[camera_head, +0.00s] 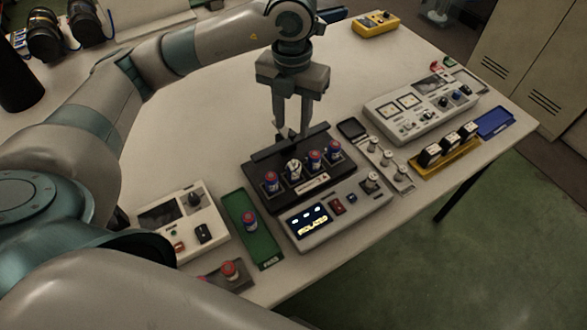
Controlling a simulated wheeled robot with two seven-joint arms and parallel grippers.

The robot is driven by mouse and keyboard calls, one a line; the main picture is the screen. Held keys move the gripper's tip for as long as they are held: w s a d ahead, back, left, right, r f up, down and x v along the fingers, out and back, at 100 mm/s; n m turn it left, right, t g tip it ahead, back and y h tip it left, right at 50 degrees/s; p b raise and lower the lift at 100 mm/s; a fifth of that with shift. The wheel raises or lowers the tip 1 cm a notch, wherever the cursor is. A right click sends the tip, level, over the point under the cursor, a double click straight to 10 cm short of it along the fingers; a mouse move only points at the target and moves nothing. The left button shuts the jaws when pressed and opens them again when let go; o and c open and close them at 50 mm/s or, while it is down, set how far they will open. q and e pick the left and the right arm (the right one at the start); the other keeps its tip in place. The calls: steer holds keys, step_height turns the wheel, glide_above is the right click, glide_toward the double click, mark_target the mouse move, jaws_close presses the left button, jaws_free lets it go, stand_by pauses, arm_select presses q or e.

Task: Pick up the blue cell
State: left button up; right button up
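A black rack (257,204) near the middle of the table holds several small upright cells in a row. Blue cells with reddish tops stand at its left end (271,183), right of centre (315,160) and right end (334,151). A whitish cell (294,169) stands between them. Another blue cell with a reddish top (249,220) stands on a green tray (266,252) left of the rack. My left gripper (293,130) points down at the rack's back edge, its fingers apart with nothing seen between them. Its exact height is unclear. My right gripper is out of view.
A lit display console (338,217) stands in front of the rack. A metered panel (421,109), a yellow holder (446,161) and a blue tray (495,122) are at right. A switch box (180,222) and red button (230,269) are at left. The table behind the rack is clear.

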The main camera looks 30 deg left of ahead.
arm_select(q)
steer(key=p, duration=0.4)
glide_above(293, 164)
step_height(293, 164, down, 10)
steer(key=shift+s+f, duration=0.15)
steer(key=shift+f, duration=0.5)
steer(key=shift+f+p, duration=0.75)
step_height(293, 164, down, 3)
steer(key=shift+d+p, duration=0.1)
steer(key=shift+p, duration=0.6)
steer(key=shift+f, duration=0.35)
steer(key=shift+c, duration=0.3)
steer(key=c, duration=0.8)
